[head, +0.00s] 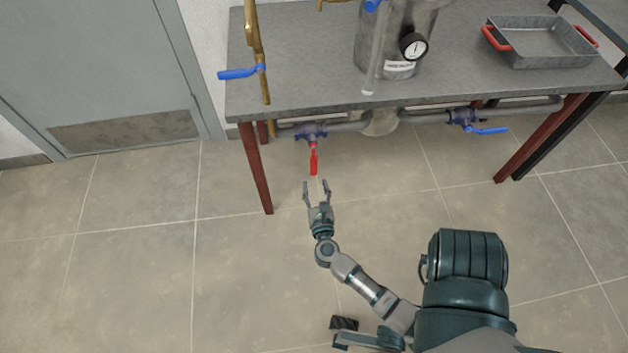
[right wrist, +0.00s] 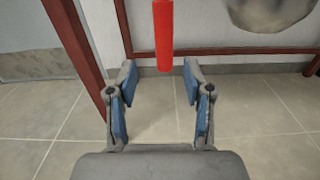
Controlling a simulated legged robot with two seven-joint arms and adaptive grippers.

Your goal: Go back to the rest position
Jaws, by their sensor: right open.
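My right gripper (head: 316,186) is open and empty below the front edge of the table. Its two fingers point toward a red valve handle (head: 314,160), which hangs from a blue valve body (head: 311,131) on the pipe under the tabletop. In the right wrist view the open fingers (right wrist: 159,82) stand apart, and the lower end of the red handle (right wrist: 163,36) shows beyond and above the gap between them. A gap shows between handle and fingers in the head view.
The grey table (head: 300,75) has dark red legs (head: 255,170). It carries a steel vessel with a gauge (head: 413,46) and a metal tray (head: 540,48) with red handles. Blue-handled valves sit at the left (head: 240,73) and lower right (head: 488,130). The tiled floor is clear.

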